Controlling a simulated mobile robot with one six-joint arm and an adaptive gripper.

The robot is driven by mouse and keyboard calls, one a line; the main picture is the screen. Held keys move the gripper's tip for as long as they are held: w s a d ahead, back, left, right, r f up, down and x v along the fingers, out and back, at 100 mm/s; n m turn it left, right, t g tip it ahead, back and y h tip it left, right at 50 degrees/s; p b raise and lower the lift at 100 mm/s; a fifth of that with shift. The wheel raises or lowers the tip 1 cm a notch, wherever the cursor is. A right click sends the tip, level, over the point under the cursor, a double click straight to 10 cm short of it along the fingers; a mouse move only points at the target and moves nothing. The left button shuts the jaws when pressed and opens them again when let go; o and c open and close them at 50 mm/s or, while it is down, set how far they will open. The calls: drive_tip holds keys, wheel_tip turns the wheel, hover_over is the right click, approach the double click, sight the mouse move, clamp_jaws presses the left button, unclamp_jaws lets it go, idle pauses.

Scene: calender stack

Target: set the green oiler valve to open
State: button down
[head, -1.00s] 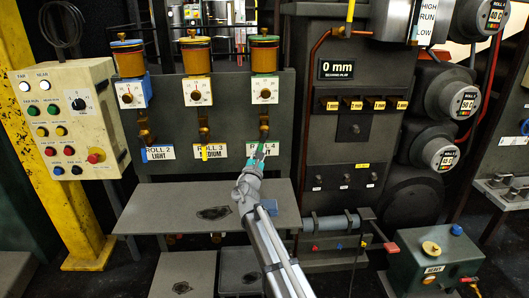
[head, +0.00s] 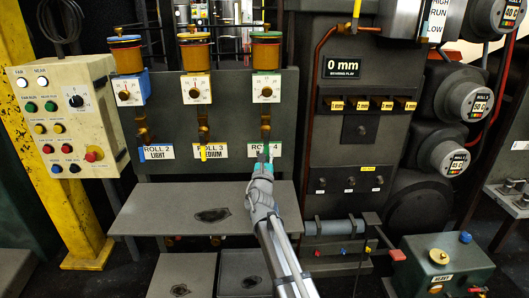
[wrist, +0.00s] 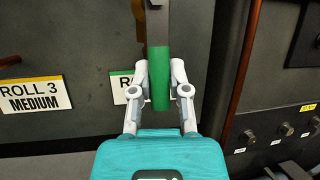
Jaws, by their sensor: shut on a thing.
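The green oiler (head: 266,55) is the right one of three amber oilers on the dark panel, above a white dial (head: 265,90). Its brass valve (head: 265,132) sits below the dial. The valve's green-sleeved lever (wrist: 159,80) hangs straight down in the wrist view. My gripper (wrist: 160,92) is shut on this green lever, one finger on each side. In the head view my gripper (head: 265,160) covers part of the ROLL 4 label (head: 277,150). Most of that label is hidden behind the lever and fingers in the wrist view.
The yellow oiler (head: 195,55) and blue oiler (head: 127,58) stand to the left, with their own levers. A grey shelf (head: 150,215) juts out below. A copper pipe (wrist: 242,75) runs down to the right of my gripper. A control box (head: 62,120) is at far left.

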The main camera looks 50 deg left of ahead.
drive_tip(key=shift+w+d, duration=0.3)
drive_tip(key=c, duration=0.6)
unclamp_jaws()
drive_tip(key=shift+f, duration=0.1)
drive_tip(key=shift+s+a, duration=0.15)
drive_tip(key=shift+s+a, duration=0.1)
drive_tip(key=shift+s, duration=0.05)
